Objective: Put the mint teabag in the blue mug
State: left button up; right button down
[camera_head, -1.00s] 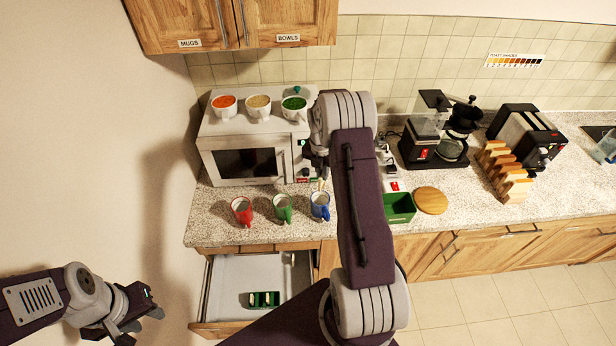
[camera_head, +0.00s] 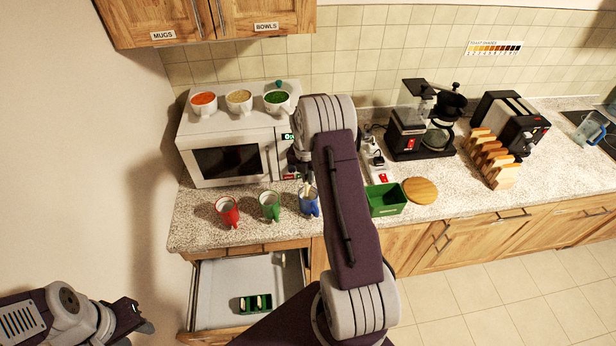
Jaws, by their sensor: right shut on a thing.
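The blue mug (camera_head: 309,207) stands on the counter below the microwave, the rightmost of three mugs. My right gripper (camera_head: 306,182) is just above it, mostly hidden behind my own arm. It is shut on a small pale thing, probably the mint teabag, at the mug's mouth. Whether this is inside the rim or only above it is too small to tell. My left gripper (camera_head: 138,322) is at the lower left, away from the counter and empty; its opening is unclear.
A red mug (camera_head: 228,212) and a green mug (camera_head: 270,206) stand left of the blue one. An open drawer (camera_head: 222,285) below holds a small green tray (camera_head: 256,311) with pale items. A green box (camera_head: 386,205) stands to the right. The microwave (camera_head: 225,158) is behind.

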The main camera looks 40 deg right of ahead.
aim_at(308, 186)
jog(key=shift+f+b, duration=1.35)
jog(key=shift+f, duration=1.2)
jog(key=c, duration=1.5)
grip_release()
jog(key=shift+o, duration=0.2)
jog(key=shift+r, duration=0.15)
jog(key=r, duration=0.2)
jog(key=r+b, duration=0.1)
jog(key=r, duration=0.2)
jog(key=r+b, duration=0.1)
jog(key=r, duration=0.2)
jog(key=shift+s+a, duration=0.25)
jog(key=shift+a, duration=0.15)
jog(key=shift+r, duration=0.4)
